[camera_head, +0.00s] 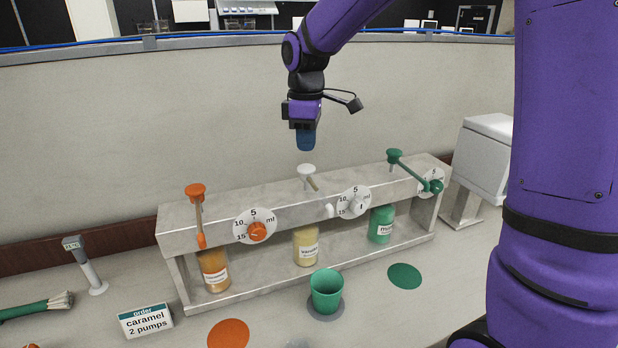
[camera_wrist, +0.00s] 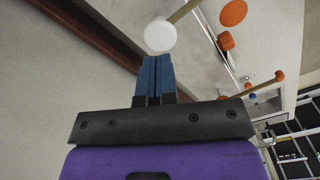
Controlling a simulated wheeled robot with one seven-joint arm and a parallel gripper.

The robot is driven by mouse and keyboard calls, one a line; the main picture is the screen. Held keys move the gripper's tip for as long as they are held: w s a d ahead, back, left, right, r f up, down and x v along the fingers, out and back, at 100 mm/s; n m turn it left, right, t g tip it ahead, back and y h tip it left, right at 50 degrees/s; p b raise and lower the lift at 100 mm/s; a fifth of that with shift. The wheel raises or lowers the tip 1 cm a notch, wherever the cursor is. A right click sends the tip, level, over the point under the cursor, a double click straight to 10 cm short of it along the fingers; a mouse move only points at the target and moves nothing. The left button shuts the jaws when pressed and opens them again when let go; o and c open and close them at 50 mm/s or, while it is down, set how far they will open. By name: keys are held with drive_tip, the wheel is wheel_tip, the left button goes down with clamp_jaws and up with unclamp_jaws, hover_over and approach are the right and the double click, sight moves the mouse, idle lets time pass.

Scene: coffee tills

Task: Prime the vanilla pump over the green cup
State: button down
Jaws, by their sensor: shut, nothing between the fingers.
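The vanilla pump has a white round head (camera_head: 306,170) on top of the rack. Its spout points toward the front, and its pale yellow bottle (camera_head: 306,246) stands below in the middle bay. The green cup (camera_head: 326,291) stands upright on a dark disc in front of that bottle. It looks empty inside. My gripper (camera_head: 306,148) is shut, pointing down just above the white pump head. In the wrist view the white head (camera_wrist: 160,36) lies just beyond the closed blue fingertips (camera_wrist: 155,60). I cannot tell if they touch it.
The rack (camera_head: 170,236) also holds an orange pump (camera_head: 195,190) at left and a green pump (camera_head: 395,156) at right, with dials on its front. An order card (camera_head: 146,319) reads caramel, 2 pumps. Orange (camera_head: 228,334) and green (camera_head: 404,276) discs lie on the counter.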

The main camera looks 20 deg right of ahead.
sight(306, 167)
drive_tip(key=shift+f, duration=0.25)
idle(0.4)
drive_tip(key=shift+f, duration=2.25)
drive_tip(key=shift+r, duration=2.5)
drive_tip(key=shift+f, duration=0.15)
drive_tip(key=shift+f, duration=2.4)
drive_tip(key=shift+r, duration=2.55)
